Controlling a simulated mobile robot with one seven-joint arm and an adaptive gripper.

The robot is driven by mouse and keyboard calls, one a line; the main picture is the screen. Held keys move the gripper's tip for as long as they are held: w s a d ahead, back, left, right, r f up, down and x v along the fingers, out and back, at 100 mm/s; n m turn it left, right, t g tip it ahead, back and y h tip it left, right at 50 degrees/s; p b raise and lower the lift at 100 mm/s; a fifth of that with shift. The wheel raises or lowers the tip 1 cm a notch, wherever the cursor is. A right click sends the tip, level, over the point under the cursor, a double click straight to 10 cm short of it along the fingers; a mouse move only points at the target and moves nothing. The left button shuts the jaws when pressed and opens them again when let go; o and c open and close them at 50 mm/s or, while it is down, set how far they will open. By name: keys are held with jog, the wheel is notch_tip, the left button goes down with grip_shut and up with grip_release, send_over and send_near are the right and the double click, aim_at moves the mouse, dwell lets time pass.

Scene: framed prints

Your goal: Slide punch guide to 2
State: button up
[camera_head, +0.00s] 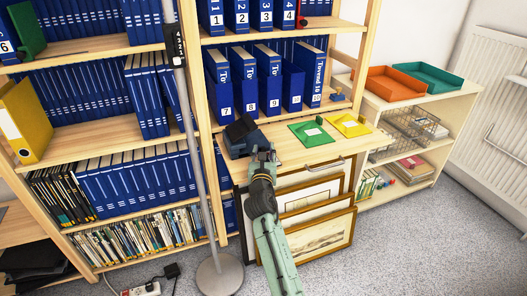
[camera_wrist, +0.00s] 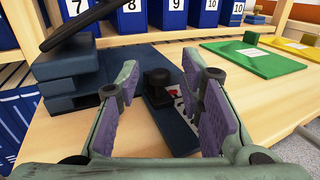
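The blue hole punch (camera_head: 246,141) stands on the wooden desk shelf, and it also shows in the wrist view (camera_wrist: 68,82) with its dark lever at the upper left. A dark blue bar (camera_wrist: 178,135) runs from it toward me. My gripper (camera_head: 262,150) is at the punch. In the wrist view my gripper (camera_wrist: 163,95) is open, its purple-padded fingers on either side of the guide block, with gaps visible on both sides.
A green card (camera_head: 311,133) and a yellow card (camera_head: 350,125) lie to the right on the desk shelf (camera_head: 285,151). Numbered blue binders (camera_head: 268,80) stand behind. Framed prints (camera_head: 318,225) lean below the shelf. A grey pole (camera_head: 199,150) stands left of my arm.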

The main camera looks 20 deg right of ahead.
grip_shut()
dwell(0.4)
dwell(0.4)
